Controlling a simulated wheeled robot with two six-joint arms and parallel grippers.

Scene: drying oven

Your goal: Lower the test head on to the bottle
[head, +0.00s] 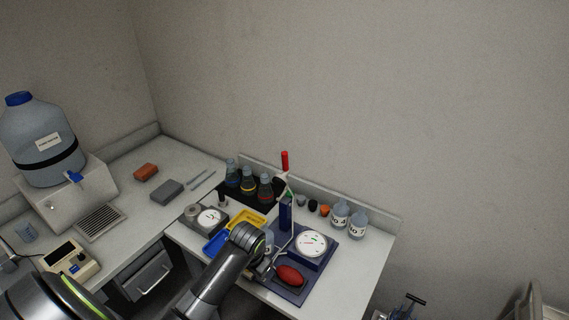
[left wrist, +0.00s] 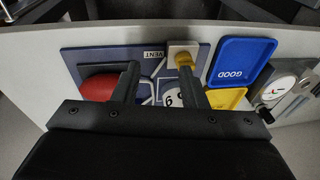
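The test stand has a blue base (head: 296,292), a dark blue post (head: 285,214), a round dial (head: 312,243) and a red bulb-shaped part (head: 290,276). A numbered white bottle label (left wrist: 172,98) shows between the fingers, with most of the bottle hidden. A yellow part (left wrist: 183,59) on a pale block is just above. My left gripper (left wrist: 160,85) is open above the stand, its fingers apart. I cannot make out the test head clearly. My right gripper is not in view.
A blue "GOOD" tray (left wrist: 240,60) and a yellow tray (left wrist: 226,98) lie beside the stand. A small dial gauge (head: 209,217) stands left of them. Flasks (head: 247,185) and two numbered bottles (head: 340,215) stand along the wall side. The front right counter corner is clear.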

